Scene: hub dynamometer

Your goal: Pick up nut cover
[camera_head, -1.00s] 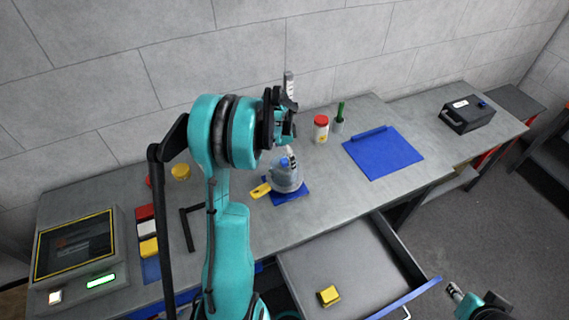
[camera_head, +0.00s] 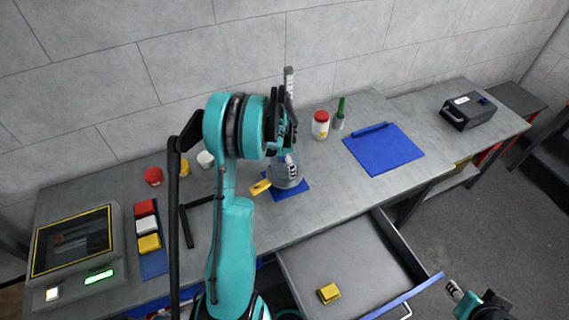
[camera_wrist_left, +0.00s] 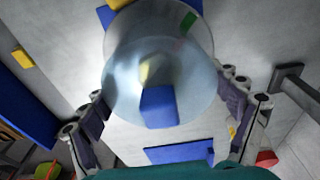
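A pale, translucent rounded hub (camera_head: 287,178) stands on a small blue mat (camera_head: 302,189) mid-bench. In the left wrist view, the hub (camera_wrist_left: 190,65) has a blue block-like part (camera_wrist_left: 158,106) on top, with a bit of yellow behind it. I cannot tell for sure which part is the nut cover. My left gripper (camera_head: 292,168) is over the hub. In the left wrist view, its fingers (camera_wrist_left: 165,118) are spread apart on both sides of the blue part, with nothing between them gripped. My right gripper (camera_head: 453,290) is low at the right, away from the bench; its opening is unclear.
A yellow piece (camera_head: 261,187) lies beside the hub. Red (camera_head: 153,176), yellow (camera_head: 184,168) and white (camera_head: 205,159) round pieces stand left. A red-lidded jar (camera_head: 320,126) and blue board (camera_head: 384,151) are right. An open drawer (camera_head: 365,262) holds a yellow block (camera_head: 329,293).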

